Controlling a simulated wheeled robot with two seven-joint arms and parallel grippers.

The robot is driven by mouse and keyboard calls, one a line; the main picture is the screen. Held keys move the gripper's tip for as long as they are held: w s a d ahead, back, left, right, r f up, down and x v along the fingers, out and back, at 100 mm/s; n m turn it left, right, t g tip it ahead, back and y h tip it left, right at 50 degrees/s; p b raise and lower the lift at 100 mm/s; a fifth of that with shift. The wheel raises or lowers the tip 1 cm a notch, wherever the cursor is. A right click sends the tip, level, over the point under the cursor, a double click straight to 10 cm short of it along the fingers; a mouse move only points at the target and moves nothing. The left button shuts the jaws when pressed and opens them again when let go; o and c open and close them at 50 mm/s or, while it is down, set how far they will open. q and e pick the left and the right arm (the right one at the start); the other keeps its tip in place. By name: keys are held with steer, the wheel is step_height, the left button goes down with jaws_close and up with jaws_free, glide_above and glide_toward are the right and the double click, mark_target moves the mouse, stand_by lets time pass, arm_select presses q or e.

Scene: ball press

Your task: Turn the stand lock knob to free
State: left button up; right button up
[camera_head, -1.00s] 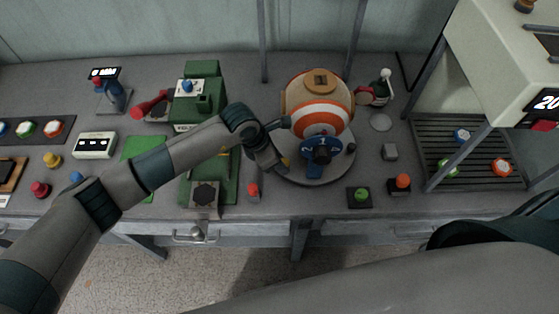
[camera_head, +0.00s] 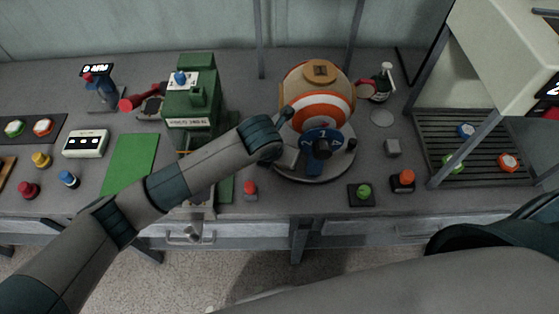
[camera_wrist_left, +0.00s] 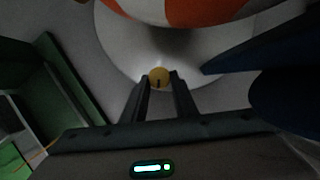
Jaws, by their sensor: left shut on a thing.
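The stand lock knob is a small yellow round knob (camera_wrist_left: 159,74) with a dark mark, low on the round grey stand (camera_head: 325,172). My left gripper (camera_wrist_left: 160,86) is shut on it, a finger on each side, in the left wrist view. In the head view my left gripper (camera_head: 288,157) reaches the left front of the stand, and the knob is hidden behind it. An orange and white ball (camera_head: 322,108) sits on the stand; its striped underside shows at the top of the wrist view (camera_wrist_left: 190,10). My right gripper is out of view.
A green press (camera_head: 193,100) stands to the left. A red button (camera_head: 250,188), a green button (camera_head: 364,192) and an orange button (camera_head: 404,178) line the front.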

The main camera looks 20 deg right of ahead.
arm_select(q)
steer(key=shift+r, duration=0.1)
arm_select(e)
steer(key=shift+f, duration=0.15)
arm_select(q)
steer(key=o, duration=1.1)
steer(key=shift+c, duration=0.2)
steer(key=b+v, duration=0.4)
steer(key=v, duration=1.3)
steer(key=shift+s, duration=0.25)
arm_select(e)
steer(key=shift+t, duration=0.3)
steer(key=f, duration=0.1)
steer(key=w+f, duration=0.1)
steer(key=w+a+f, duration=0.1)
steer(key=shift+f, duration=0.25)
arm_select(q)
steer(key=shift+r, duration=0.1)
